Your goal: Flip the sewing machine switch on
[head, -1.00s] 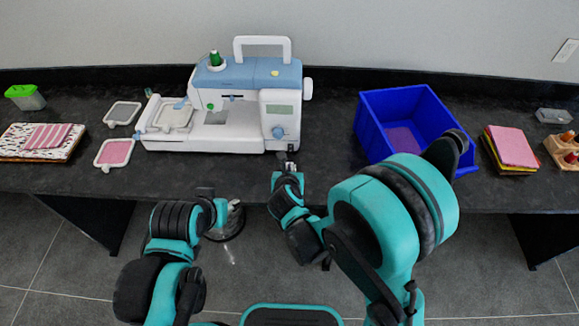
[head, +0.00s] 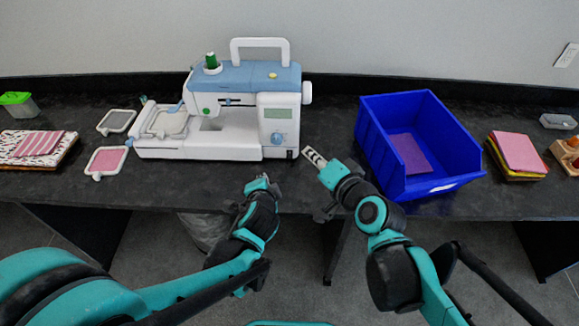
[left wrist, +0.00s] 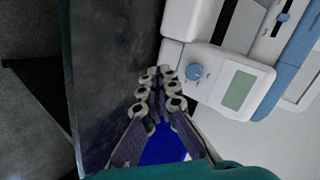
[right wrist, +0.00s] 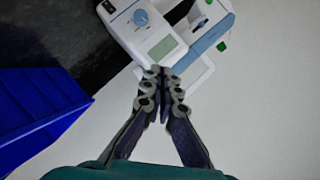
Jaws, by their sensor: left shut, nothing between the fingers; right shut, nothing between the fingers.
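The white and blue sewing machine (head: 232,146) stands on the dark table, with a blue dial (head: 277,139) and a small screen on its right-hand front. A small dark patch (head: 292,154), which looks like the switch, is low at its right front corner; it also shows in the right wrist view (right wrist: 108,7). Whether it is on or off is too small to tell. My right gripper (head: 309,154) is shut and empty, just right of that corner. My left gripper (head: 260,182) is shut and empty at the table's front edge, in front of the machine and apart from it.
A blue bin (head: 424,190) stands right of my right gripper. Embroidery hoops (head: 106,161) and folded cloths (head: 38,148) lie to the left. A stack of coloured cloths (head: 518,153) lies at the right. The table between machine and bin is mostly clear.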

